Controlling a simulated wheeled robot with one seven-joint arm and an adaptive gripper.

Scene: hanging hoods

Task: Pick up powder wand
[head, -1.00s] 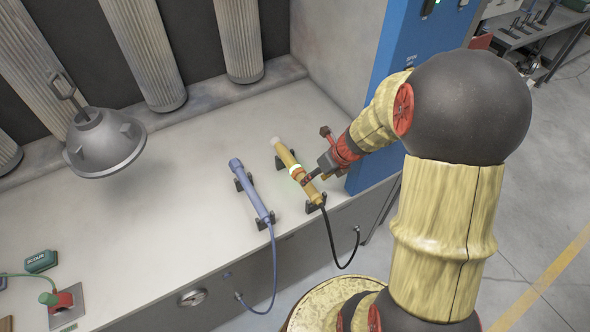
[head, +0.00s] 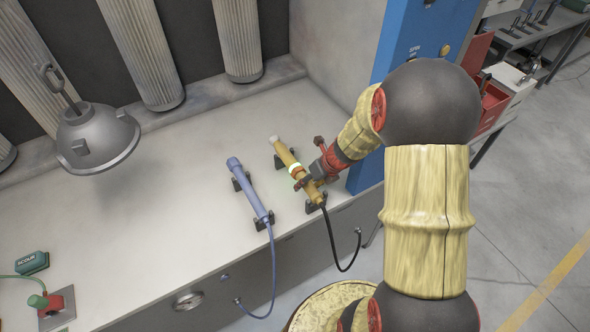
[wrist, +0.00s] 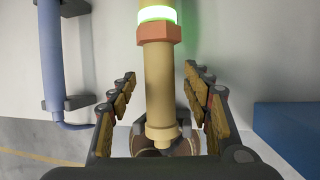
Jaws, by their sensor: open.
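Two wands lie on dark cradles at the bench's front edge. One is a tan-yellow wand (head: 286,154) with a glowing green ring, an orange collar and a black hose. The other is a blue-grey wand (head: 248,187) with a blue hose, to its left. No readable label shows which is the powder wand. My gripper (head: 308,182) is open at the near half of the yellow wand. In the wrist view, the yellow wand (wrist: 159,85) runs between the spread fingers of my gripper (wrist: 160,92), with gaps on both sides. The blue-grey wand (wrist: 52,55) is outside, left.
A grey hood (head: 98,142) hangs over the bench (head: 150,225). A blue panel (head: 400,75) stands just right of the yellow wand. A green box marked SCOUR (head: 32,263) and a red-based switch (head: 52,302) sit at the lower left. The bench's middle is bare.

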